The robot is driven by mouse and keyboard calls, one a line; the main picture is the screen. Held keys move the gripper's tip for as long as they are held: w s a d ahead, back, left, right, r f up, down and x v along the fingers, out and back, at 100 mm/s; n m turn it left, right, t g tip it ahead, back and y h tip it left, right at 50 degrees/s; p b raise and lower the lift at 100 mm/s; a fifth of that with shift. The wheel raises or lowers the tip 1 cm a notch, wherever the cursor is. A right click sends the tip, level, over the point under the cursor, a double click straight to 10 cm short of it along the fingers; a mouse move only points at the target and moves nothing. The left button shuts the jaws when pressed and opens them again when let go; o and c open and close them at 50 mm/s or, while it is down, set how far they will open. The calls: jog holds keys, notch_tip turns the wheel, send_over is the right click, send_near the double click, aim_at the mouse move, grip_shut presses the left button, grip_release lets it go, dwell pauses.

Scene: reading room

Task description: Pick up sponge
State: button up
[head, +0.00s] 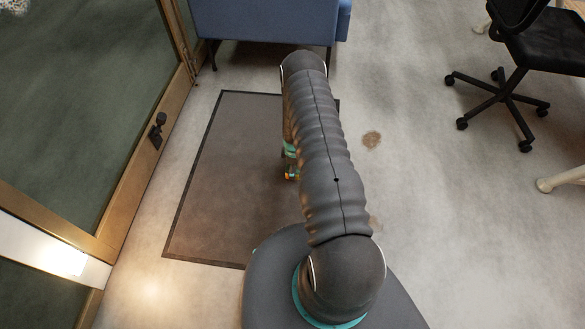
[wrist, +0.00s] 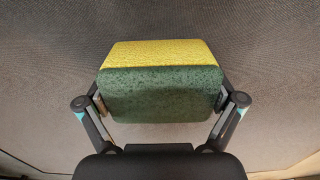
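The sponge (wrist: 160,92) is a block with a yellow layer and a dark green layer. It fills the middle of the wrist view. My gripper (wrist: 160,102) has one finger pad against the sponge's left side and one against its right side, with no clear gap, so it is shut on the sponge. I cannot tell whether the sponge touches the surface behind it. In the head view my arm hides most of the gripper, and only small teal and orange bits show at the arm's left edge.
A dark-bordered brown mat (head: 235,150) lies on the floor beneath my arm. A blue sofa (head: 265,22) stands beyond it. A wood-framed glass door (head: 150,150) is on the left. A black wheeled chair (head: 540,45) is at the upper right. The floor right of my arm is mostly clear.

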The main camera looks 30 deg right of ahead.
jog(key=shift+c, duration=0.3)
jog(key=shift+r, duration=0.4)
jog(key=r, duration=0.3)
jog(key=shift+s+d+r, duration=0.1)
jog(key=shift+d+r, duration=0.1)
jog(key=shift+r, duration=0.2)
jog(key=s+d+r, duration=0.6)
jog(key=s+d, duration=0.1)
jog(key=s, duration=0.1)
jog(key=shift+s+d+r, duration=0.15)
jog(key=shift+d+r, duration=0.05)
jog(key=shift+d, duration=0.05)
jog(key=shift+o, duration=0.2)
